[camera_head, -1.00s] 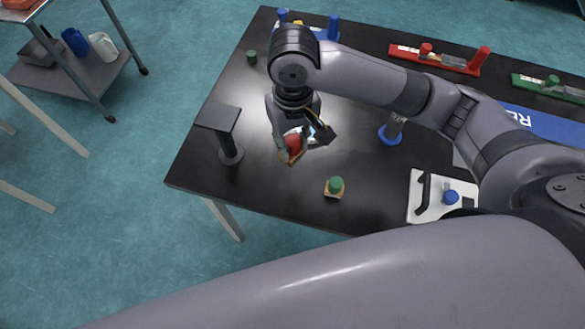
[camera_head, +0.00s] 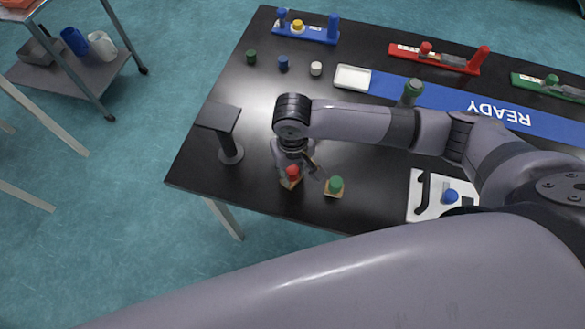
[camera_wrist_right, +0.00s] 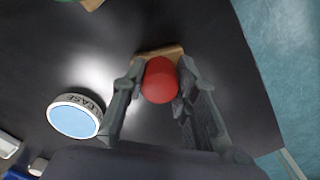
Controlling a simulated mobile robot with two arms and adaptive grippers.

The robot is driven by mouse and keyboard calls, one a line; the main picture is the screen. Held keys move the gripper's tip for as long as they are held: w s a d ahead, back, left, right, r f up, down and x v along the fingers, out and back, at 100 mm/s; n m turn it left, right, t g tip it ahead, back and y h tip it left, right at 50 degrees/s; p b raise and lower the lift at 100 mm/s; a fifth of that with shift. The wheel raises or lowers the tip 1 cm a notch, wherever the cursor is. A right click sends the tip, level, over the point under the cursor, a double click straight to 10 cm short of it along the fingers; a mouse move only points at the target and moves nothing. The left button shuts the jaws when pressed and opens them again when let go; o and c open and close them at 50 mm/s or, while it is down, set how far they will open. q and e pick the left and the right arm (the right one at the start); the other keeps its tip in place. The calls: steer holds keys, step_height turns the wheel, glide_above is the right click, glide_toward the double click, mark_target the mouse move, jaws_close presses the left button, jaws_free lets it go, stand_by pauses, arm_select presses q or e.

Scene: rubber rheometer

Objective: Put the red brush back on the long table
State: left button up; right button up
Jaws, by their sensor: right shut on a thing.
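The red brush has a round red knob (camera_head: 292,171) on a tan base (camera_head: 289,184). It is at the near left part of the black long table (camera_head: 262,195). My right gripper (camera_head: 299,170) is around its knob from above. In the right wrist view the red brush (camera_wrist_right: 160,80) sits between the two fingers of the right gripper (camera_wrist_right: 157,85), which is shut on it. The tan base shows past the knob. I cannot tell whether the base touches the table top. My left gripper is not in view.
A green-knobbed brush (camera_head: 335,186) stands just right of the red one. A black T-shaped stand (camera_head: 229,150) is to the left. A white tray piece (camera_head: 424,205) lies right. A round tin (camera_wrist_right: 75,117) shows in the wrist view. The table's near edge is close.

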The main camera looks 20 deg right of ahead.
mark_target(292, 170)
steer(key=shift+f, duration=0.1)
steer(key=o, duration=1.1)
step_height(292, 170, up, 12)
steer(key=shift+b, duration=0.35)
